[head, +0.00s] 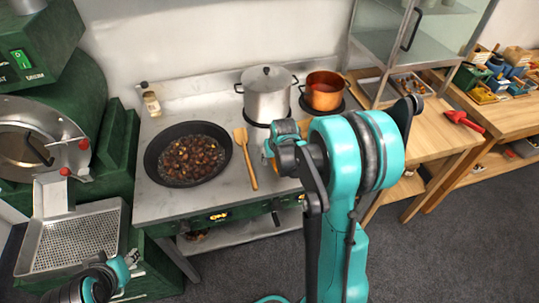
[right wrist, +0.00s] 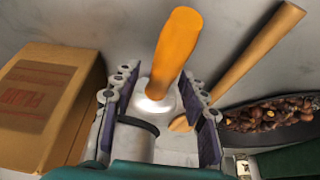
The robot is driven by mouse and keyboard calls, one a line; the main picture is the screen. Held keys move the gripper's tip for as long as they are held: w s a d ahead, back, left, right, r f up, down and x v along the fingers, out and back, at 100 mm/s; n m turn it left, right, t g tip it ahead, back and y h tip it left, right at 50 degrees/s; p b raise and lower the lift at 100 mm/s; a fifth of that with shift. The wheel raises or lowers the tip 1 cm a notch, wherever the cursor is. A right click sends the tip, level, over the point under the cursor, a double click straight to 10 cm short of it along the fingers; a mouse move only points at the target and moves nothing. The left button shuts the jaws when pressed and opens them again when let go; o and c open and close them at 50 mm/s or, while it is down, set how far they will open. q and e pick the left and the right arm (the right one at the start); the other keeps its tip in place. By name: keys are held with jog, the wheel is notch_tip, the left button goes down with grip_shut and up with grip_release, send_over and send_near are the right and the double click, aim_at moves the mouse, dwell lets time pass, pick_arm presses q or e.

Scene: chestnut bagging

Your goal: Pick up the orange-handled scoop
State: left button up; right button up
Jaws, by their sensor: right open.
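The scoop's orange handle (right wrist: 175,48) stands up between the two fingers of my right gripper (right wrist: 160,90) in the right wrist view. The fingers are spread, one on each side, with a gap to the handle. The metal part below the handle is pale and partly hidden by the gripper. In the head view only a small orange patch shows beside my right wrist, which covers most of that spot on the stove top.
A wooden spatula (head: 246,160) lies beside the pan of chestnuts (head: 157,172). A steel pot (head: 266,97) and a copper pot (head: 323,93) stand behind. A cardboard box (right wrist: 48,105) is left of the gripper in the wrist view. A perforated tray (head: 32,262) is at left.

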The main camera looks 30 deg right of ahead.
grip_shut()
dwell(0.3)
notch_tip(320, 180, up, 10)
jog(key=p, duration=0.3)
jog(key=shift+p, duration=0.3)
